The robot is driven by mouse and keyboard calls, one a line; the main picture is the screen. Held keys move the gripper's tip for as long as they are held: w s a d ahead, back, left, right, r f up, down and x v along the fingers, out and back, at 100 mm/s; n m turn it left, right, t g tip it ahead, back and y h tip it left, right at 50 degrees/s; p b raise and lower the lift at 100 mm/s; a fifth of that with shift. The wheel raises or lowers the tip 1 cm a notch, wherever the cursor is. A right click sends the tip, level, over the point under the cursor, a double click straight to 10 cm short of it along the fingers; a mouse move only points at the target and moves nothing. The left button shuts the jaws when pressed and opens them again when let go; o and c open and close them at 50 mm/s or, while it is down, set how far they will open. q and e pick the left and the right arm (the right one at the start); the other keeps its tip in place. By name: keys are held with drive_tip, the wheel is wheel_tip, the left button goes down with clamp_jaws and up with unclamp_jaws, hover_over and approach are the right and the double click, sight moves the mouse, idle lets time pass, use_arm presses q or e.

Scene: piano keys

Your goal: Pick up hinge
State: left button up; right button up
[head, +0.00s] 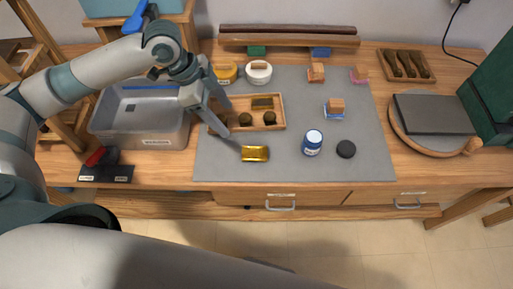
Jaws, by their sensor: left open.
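A shiny brass piece that looks like the hinge (255,154) lies flat on the grey mat (290,172), near its front edge. My left gripper (228,121) is open and empty. Whether the fingers touch the tray I cannot tell. My right gripper is not in view.
A grey plastic bin (142,141) stands left of the mat. A blue jar (312,142) and a black round item (346,149) stand to the right. Several small blocks, a yellow tin (226,73) and a white tin (258,72) sit behind. The mat's front right is clear.

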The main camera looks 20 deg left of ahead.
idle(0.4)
use_arm(q)
drive_tip(key=p, duration=0.4)
approach(254, 152)
drive_tip(key=shift+w+f, duration=0.4)
drive_tip(key=shift+f, duration=0.25)
drive_tip(key=shift+d+f, duration=0.1)
drive_tip(key=shift+f, duration=0.5)
drive_tip(key=shift+d+f, duration=0.25)
drive_tip(key=shift+d, duration=0.05)
drive_tip(key=p+x, duration=0.1)
drive_tip(key=x, duration=0.1)
drive_tip(key=p+x, duration=0.1)
drive_tip(key=shift+s+d+f, duration=0.2)
drive_tip(key=shift+d+f, duration=0.1)
drive_tip(key=shift+d, duration=0.05)
drive_tip(key=shift+w+d+f+p, duration=0.1)
drive_tip(key=shift+f+p, duration=0.2)
drive_tip(key=shift+f, duration=0.1)
